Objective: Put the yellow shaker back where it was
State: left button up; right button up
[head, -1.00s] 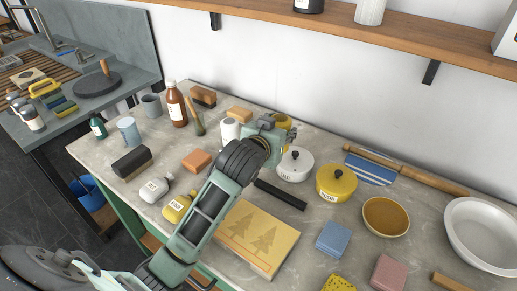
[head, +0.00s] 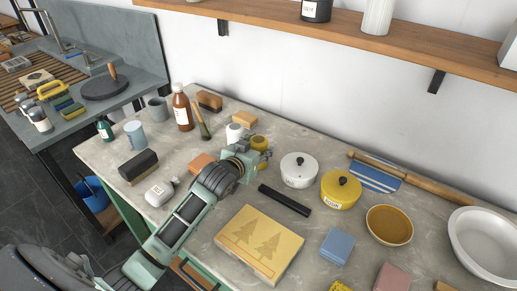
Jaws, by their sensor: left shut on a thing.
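The yellow shaker (head: 260,142) is at the end of my left arm, over the back middle of the grey worktop (head: 325,217). My left gripper (head: 258,151) is shut on it. The fingers and wrist hide part of the shaker, and I cannot tell whether its base touches the worktop. A white shaker-like cylinder (head: 234,132) stands just to its left. A white lidded pot (head: 299,170) is to the right of the gripper. My right gripper is not in view.
A wooden block (head: 244,118) lies behind the white cylinder. A brown bottle (head: 181,108) and a brush (head: 202,125) stand further left. A black bar (head: 285,200), a tree-printed block (head: 259,244) and a yellow pot (head: 341,190) lie to the right of my arm.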

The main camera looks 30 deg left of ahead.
pick_arm(q)
jog(key=o, duration=1.2)
jog(key=shift+f, duration=0.1)
jog(key=shift+r, duration=0.2)
jog(key=v, duration=1.2)
jog(key=shift+r, duration=0.1)
